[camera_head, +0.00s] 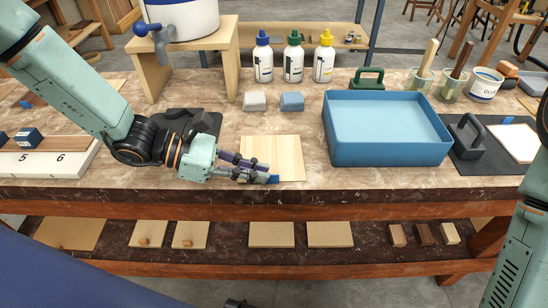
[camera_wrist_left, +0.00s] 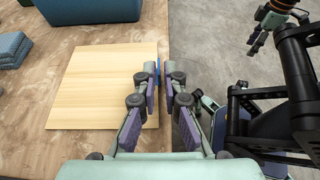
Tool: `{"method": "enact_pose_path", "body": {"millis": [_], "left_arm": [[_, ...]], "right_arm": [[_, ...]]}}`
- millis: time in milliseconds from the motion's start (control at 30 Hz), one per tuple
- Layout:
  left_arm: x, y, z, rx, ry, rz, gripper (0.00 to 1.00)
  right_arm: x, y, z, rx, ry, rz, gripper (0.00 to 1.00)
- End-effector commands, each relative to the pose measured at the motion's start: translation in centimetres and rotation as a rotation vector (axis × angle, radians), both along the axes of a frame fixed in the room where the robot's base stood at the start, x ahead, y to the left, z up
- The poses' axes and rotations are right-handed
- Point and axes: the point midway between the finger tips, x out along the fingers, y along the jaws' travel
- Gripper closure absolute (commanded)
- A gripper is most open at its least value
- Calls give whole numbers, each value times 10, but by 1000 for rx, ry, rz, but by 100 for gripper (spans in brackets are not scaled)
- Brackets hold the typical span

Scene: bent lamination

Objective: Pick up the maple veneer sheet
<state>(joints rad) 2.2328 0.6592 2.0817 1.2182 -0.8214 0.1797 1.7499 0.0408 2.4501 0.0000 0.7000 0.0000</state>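The maple veneer sheet (camera_head: 272,152) is a pale, square wooden sheet lying flat near the bench's front edge. It also shows in the left wrist view (camera_wrist_left: 95,85). A small blue tab (camera_head: 273,180) sits at its front edge, partly hidden by a finger. My left gripper (camera_head: 262,175) is low over the sheet's front left part. In the left wrist view its fingers (camera_wrist_left: 163,75) are near the sheet's edge with a narrow gap between them, the blue tab beside the left fingertip. My right gripper (camera_wrist_left: 255,40) shows small in that view, away from the sheet.
A blue tray (camera_head: 388,150) stands right of the sheet. Grey (camera_head: 255,100) and blue (camera_head: 291,101) folded cloths lie behind it. A black-handled block (camera_head: 185,120) is behind my left gripper. A white numbered rack (camera_head: 50,162) is at the left. Several bottles stand at the back.

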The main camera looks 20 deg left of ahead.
Motion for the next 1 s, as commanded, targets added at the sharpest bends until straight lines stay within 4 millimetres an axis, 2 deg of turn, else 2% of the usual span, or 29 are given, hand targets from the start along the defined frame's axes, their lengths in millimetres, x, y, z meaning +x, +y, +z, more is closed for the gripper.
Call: {"method": "enact_pose_path", "body": {"millis": [33, 400, 733, 867, 1000], "left_arm": [[1, -5, -6, 5, 2, -4, 91], [14, -35, -15, 3, 1, -2, 91], [15, -37, -15, 1, 1, 0, 91], [15, -37, -15, 1, 1, 0, 100], [15, -37, -15, 1, 1, 0, 100]], "right_arm": [[0, 0, -6, 0, 0, 0, 50], [0, 0, -18, 0, 0, 1, 50], [0, 0, -19, 0, 0, 1, 50], [0, 0, -19, 0, 0, 1, 50], [0, 0, -19, 0, 0, 1, 50]]}}
